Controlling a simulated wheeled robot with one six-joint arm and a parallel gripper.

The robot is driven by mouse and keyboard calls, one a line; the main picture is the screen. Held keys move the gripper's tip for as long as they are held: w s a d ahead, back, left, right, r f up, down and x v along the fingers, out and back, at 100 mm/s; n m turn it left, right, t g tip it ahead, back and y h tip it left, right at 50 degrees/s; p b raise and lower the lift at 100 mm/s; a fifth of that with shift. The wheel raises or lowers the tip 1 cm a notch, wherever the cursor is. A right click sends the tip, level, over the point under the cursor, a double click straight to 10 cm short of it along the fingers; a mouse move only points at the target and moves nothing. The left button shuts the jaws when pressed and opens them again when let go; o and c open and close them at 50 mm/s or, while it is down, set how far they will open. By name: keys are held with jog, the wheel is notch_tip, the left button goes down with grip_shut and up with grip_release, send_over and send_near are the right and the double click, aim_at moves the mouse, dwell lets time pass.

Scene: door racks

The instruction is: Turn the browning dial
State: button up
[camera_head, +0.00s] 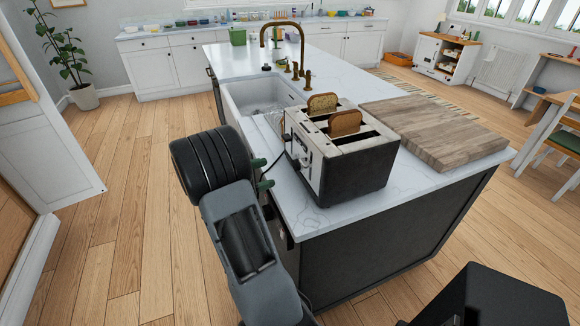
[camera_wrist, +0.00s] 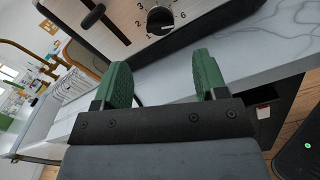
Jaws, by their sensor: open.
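The toaster (camera_head: 357,169) stands on the near end of the white island, with two slices of bread (camera_head: 344,122) showing in its slots. A dark lever knob (camera_wrist: 93,16) sits in a slot to the left of the dial. My gripper (camera_head: 262,173) is open, with its green fingertips just left of the toaster's control face. In the wrist view the gripper (camera_wrist: 164,82) has its two fingers apart, nothing between them, and the dial lies beyond the tips.
A wooden board (camera_head: 435,130) lies on the island right of the toaster. A white sink (camera_head: 262,95) and a brass tap (camera_head: 284,45) are behind it. The island's countertop edge (camera_wrist: 263,78) runs close below the gripper. Wood floor (camera_head: 125,190) is clear at left.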

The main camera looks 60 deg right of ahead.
aim_at(296, 165)
jog(key=p+x, duration=0.1)
jog(key=x, duration=0.7)
jog(key=shift+s+d, duration=0.2)
jog(key=shift+c, duration=0.3)
jog(key=c, duration=0.9)
jog(key=shift+o, duration=0.2)
jog(key=shift+p, duration=0.3)
